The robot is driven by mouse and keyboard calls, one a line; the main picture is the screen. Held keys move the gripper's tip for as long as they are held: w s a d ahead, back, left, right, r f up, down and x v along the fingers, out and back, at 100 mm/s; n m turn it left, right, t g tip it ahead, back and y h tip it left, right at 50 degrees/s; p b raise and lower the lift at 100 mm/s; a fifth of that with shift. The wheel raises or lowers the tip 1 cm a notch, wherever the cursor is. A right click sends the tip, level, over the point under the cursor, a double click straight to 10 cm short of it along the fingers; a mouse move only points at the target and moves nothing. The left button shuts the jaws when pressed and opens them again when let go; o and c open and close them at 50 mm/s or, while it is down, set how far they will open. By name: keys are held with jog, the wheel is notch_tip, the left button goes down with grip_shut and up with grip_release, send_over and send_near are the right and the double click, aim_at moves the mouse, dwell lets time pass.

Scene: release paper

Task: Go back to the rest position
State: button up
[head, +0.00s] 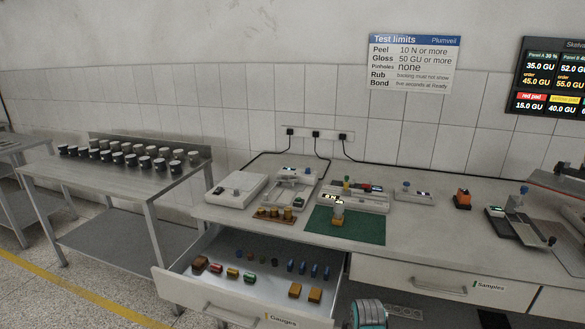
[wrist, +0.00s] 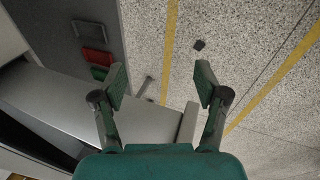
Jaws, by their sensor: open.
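My gripper (wrist: 158,84) shows in the wrist view with its two green-padded fingers spread wide and nothing between them. It points over speckled floor (wrist: 230,50) and the end of a pale grey surface (wrist: 120,118). In the head view, a teal and black rounded part of my arm shows at the bottom edge; the fingers cannot be made out there. The open Gauges drawer (head: 222,307) lies to its left, holding several small coloured blocks.
The workbench (head: 420,240) carries instruments and a green mat (head: 362,230). The Samples drawer (head: 440,286) is shut. A metal table (head: 105,185) with several dark jars stands at the left. In the wrist view, red and green items (wrist: 90,45) sit by a dark grey panel.

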jog(key=s+f+m+t, duration=0.1)
jog(key=s+f+m, duration=0.1)
jog(key=s+f, duration=0.45)
jog(key=s+f+m+t, duration=0.2)
jog(key=s+f, duration=0.2)
jog(key=s, duration=0.5)
jog(key=s+r+m+t, duration=0.2)
jog(key=s+m, duration=0.2)
jog(key=s, duration=1.3)
jog(key=s+r+m+t, duration=0.35)
jog(key=s+r, duration=0.65)
jog(key=s, duration=0.5)
jog(key=s+r+m+t, duration=0.1)
jog(key=s+r, duration=0.3)
jog(key=r, duration=0.4)
jog(key=s+r+m+t, duration=0.1)
jog(key=s+r+m, duration=0.2)
jog(key=r, duration=0.6)
jog(key=shift+f+v, duration=0.2)
jog(key=shift+v, duration=1.05)
